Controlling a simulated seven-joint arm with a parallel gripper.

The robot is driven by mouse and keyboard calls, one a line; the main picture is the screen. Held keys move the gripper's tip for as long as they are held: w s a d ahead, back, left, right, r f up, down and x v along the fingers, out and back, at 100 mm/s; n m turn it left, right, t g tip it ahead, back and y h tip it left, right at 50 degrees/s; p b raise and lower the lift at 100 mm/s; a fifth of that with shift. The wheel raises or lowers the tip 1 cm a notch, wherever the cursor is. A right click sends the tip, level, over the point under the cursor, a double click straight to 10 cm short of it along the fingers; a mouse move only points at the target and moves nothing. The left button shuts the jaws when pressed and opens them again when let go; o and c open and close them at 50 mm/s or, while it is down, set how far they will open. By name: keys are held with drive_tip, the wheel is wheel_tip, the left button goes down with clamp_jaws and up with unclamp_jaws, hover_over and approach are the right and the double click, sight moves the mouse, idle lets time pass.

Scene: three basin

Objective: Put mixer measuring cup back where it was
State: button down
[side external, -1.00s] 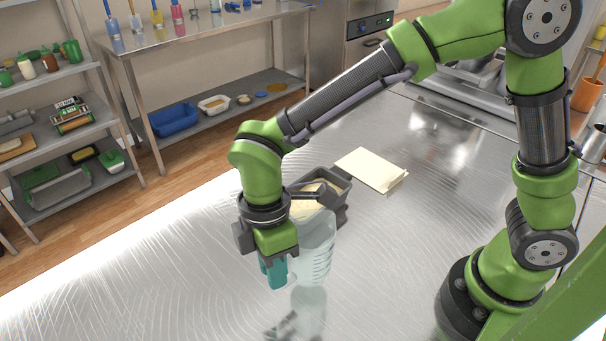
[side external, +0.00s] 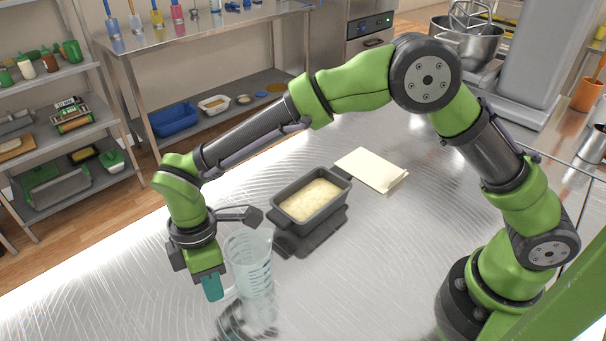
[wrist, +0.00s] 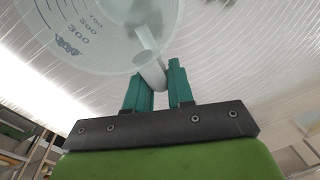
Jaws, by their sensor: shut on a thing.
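The measuring cup (side external: 252,270) is clear plastic with dark graduation marks. In the side view it is held upright at the lower left of the metal table, with its reflection below it; I cannot tell for sure how high it is above the surface. My gripper (side external: 212,290) is on the left side of the cup. In the wrist view the teal fingers (wrist: 158,85) are shut on the cup's handle (wrist: 150,65), and the cup's marked wall (wrist: 75,30) fills the upper left. The far finger is hidden in the side view.
A dark loaf pan (side external: 285,218) with pale contents stands right of the cup. Pale sheets (side external: 370,170) lie behind it. A mixer with a steel bowl (side external: 466,42) stands at the back right. The table's front middle is clear.

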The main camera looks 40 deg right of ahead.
drive_tip(key=shift+f, duration=0.1)
drive_tip(key=c, duration=1)
unclamp_jaws()
